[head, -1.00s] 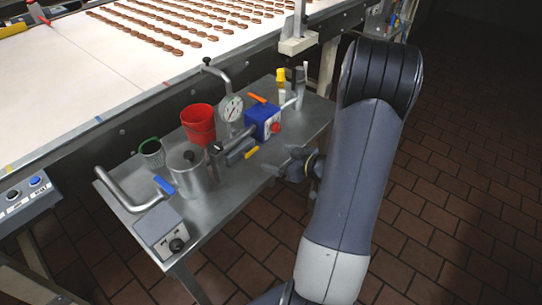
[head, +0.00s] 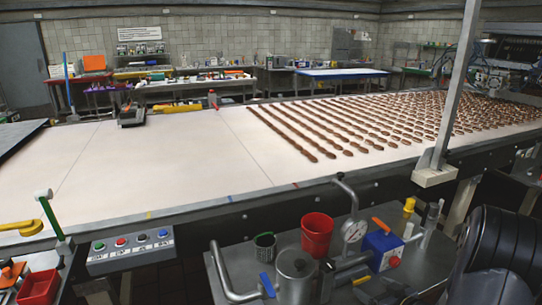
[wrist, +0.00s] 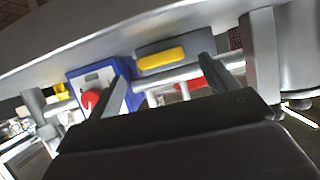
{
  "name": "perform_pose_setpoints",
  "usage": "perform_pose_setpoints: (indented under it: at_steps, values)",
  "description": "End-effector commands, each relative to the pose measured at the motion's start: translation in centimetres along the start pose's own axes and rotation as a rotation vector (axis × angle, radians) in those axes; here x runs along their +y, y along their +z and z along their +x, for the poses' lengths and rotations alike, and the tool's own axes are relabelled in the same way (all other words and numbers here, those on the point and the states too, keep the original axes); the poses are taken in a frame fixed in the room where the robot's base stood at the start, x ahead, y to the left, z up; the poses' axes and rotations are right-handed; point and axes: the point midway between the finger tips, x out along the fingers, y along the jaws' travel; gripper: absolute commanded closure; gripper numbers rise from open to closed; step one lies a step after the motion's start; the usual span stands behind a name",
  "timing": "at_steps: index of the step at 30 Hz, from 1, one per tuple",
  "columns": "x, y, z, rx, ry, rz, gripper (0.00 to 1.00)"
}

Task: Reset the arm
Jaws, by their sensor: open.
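My gripper (wrist: 162,70) is open in the wrist view, its two dark fingers apart with nothing held between them. Beyond the fingers are a blue box with a red knob (wrist: 91,99) and a grey part with a yellow handle (wrist: 162,59). In the head view, my dark arm fills the lower right corner. The blue box (head: 382,251) there stands on the small metal table (head: 238,250), beside a round gauge (head: 354,231).
A red cup (head: 317,235), a metal pot (head: 296,272) and bent pipes crowd the small table. Behind it runs a wide pale conveyor (head: 170,170) with rows of brown pieces (head: 380,120) on its right. A button panel (head: 130,250) is at lower left.

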Motion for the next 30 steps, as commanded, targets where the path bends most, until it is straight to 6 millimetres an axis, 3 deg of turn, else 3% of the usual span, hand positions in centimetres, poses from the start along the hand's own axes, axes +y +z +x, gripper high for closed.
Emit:
perform_pose_setpoints:
  at_steps: [5, 15, 30]
  values:
    - [-0.1, 0.0, 3.6, -0.001, -0.003, -0.002, 0.18]
    - [-0.1, -0.2, 0.5, 0.001, 0.027, -0.058, 0.18]
    - [-0.1, -0.1, 0.7, 0.000, 0.024, -0.058, 0.18]
